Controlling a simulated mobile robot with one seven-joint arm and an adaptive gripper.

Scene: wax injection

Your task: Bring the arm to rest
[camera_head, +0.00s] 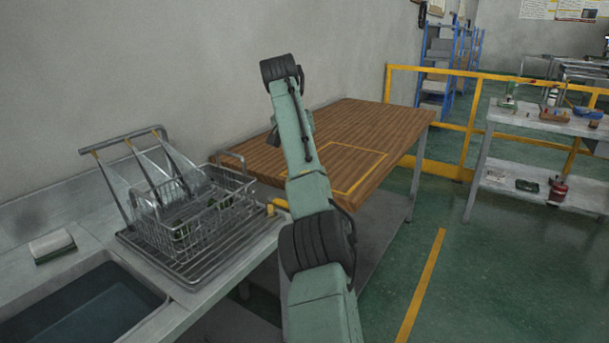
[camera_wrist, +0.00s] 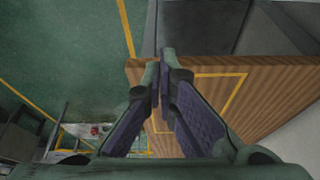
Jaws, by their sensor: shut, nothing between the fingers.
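My arm reaches up and forward in the head view, its green links rising in front of the wooden table. In the wrist view my gripper (camera_wrist: 160,88) is shut, its two dark-padded fingers meeting at the tips with nothing between them. Beyond the fingers lies the wooden table (camera_wrist: 283,92), with a yellow outlined square on its top. In the head view the gripper's fingertips are hidden or too small to make out behind the arm.
The wooden table (camera_head: 390,112) stands against the wall. At the left are a sink (camera_head: 80,312), a wire basket (camera_head: 195,235) on a drain rack and a sponge (camera_head: 52,245). A yellow railing (camera_head: 465,128) and a shelf table (camera_head: 545,123) stand right. The green floor is clear at front right.

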